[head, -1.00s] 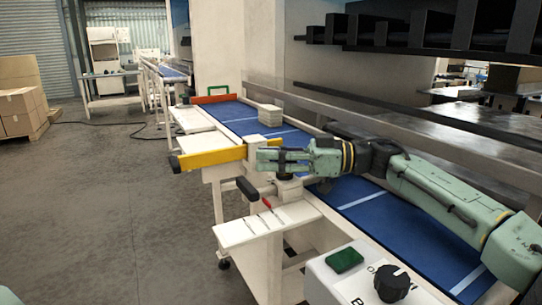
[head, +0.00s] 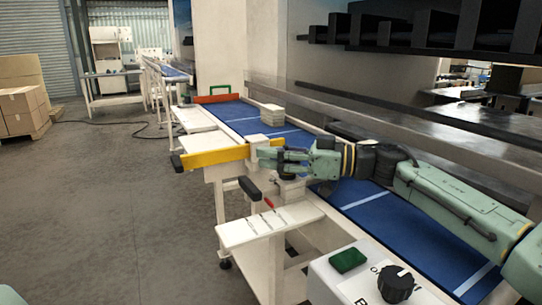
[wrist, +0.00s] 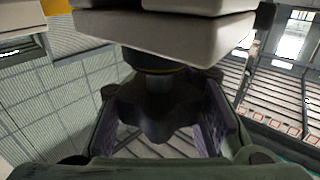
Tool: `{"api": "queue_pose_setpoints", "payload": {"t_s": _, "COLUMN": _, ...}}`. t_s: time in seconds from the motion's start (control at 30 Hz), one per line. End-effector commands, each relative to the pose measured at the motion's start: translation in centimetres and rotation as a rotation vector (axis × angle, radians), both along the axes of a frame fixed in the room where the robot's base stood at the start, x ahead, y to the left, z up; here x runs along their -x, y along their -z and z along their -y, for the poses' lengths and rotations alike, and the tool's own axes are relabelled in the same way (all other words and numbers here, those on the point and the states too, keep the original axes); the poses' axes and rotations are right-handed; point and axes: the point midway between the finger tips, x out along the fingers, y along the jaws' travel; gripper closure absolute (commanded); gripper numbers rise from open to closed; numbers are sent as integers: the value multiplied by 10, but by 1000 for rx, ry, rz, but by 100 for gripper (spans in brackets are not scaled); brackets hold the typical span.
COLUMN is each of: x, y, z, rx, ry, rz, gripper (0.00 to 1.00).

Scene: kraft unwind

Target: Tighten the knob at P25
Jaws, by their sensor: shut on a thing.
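The black lobed knob (wrist: 157,108) sits on a short stem below a pale block (wrist: 165,35) in the wrist view. My gripper (wrist: 160,125) has one finger on each side of it and is shut on it. In the head view my gripper (head: 276,158) is at the pale fixture on the conveyor's near edge, by the inner end of the yellow bar. The knob cannot be made out there, hidden by the gripper and fixture. I cannot read a P25 label.
A yellow bar (head: 213,157) juts left from the fixture. A black-handled lever (head: 250,188) and a red-handled part (head: 269,202) stand just in front. The blue conveyor belt (head: 395,222) runs beneath my arm. Pale stacked blocks (head: 265,112) lie farther along. Open floor is at left.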

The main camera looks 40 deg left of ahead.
Motion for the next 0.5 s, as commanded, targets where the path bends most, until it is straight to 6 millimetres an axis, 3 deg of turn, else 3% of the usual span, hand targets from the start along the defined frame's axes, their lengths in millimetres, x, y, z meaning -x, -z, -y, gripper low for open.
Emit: {"api": "queue_pose_setpoints", "payload": {"t_s": 0.5, "x": -15, "y": -2, "z": 0, "rx": 0, "ry": 477, "rz": 4, "gripper": 100}}
